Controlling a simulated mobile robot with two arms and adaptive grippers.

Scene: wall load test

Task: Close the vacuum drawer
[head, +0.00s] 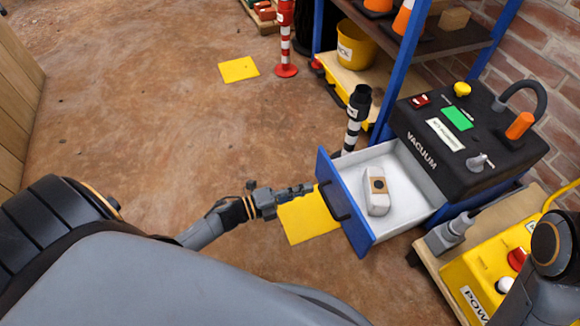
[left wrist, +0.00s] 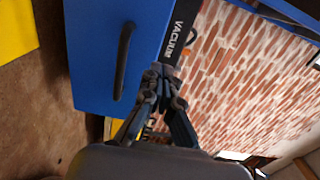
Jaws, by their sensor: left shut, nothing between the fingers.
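The vacuum drawer (head: 410,170) is pulled out from under the black vacuum unit (head: 470,130). It has a blue front panel with a dark handle (head: 335,202) and a white inside. A pale block with a brown patch (head: 378,192) lies in it. My left gripper (head: 308,190) is shut and empty, just in front of the blue panel near the handle; I cannot tell if it touches. In the left wrist view the blue front (left wrist: 90,60) and handle (left wrist: 123,60) are left of the gripper's closed fingertips (left wrist: 160,72).
A yellow power box (head: 490,270) on a wooden base stands right of the drawer. A black-and-white post (head: 355,115) stands behind the drawer. Blue-framed shelving (head: 405,60) holds a yellow bucket (head: 356,45) and cones. The floor left of the drawer is mostly clear.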

